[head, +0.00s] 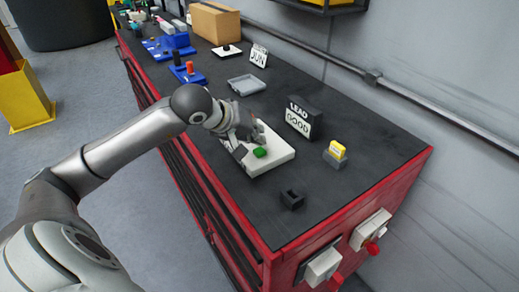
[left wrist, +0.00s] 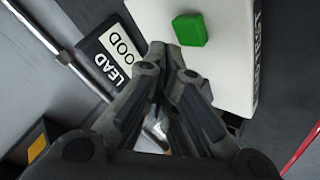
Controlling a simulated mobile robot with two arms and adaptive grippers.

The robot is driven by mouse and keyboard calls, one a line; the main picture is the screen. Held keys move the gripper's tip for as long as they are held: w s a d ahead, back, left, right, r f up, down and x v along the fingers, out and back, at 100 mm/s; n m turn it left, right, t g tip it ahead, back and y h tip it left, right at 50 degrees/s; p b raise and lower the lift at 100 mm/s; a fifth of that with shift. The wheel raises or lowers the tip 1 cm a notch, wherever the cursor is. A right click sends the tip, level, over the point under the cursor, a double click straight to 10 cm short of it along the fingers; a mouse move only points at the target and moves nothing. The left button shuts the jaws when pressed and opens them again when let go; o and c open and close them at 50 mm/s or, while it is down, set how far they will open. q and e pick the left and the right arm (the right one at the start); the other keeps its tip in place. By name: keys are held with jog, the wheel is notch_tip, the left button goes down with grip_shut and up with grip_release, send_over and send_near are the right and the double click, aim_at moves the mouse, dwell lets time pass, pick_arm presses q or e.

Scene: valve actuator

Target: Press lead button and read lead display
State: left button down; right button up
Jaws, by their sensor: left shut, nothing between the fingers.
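The lead button is a green block (head: 260,152) on a white box (head: 282,157) on the dark bench top. In the left wrist view the green button (left wrist: 190,30) lies just beyond my fingertips, on the white box (left wrist: 237,52). The lead display (head: 298,118), a dark block marked LEAD with a white number strip, stands behind the box. Its digits look like zeros but are small. It also shows tilted in the left wrist view (left wrist: 110,52). My left gripper (head: 241,152) is shut and empty, over the white box beside the button. Any contact is unclear.
A yellow-topped block (head: 337,150) and a small dark holder (head: 292,199) stand nearby. A grey tray (head: 246,85) and a JUN sign (head: 259,56) lie farther back. The front right bench top is clear.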

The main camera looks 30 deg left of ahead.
aim_at(256, 148)
pick_arm(q)
jog(key=shift+r+p, duration=1.2)
jog(key=shift+r, duration=1.2)
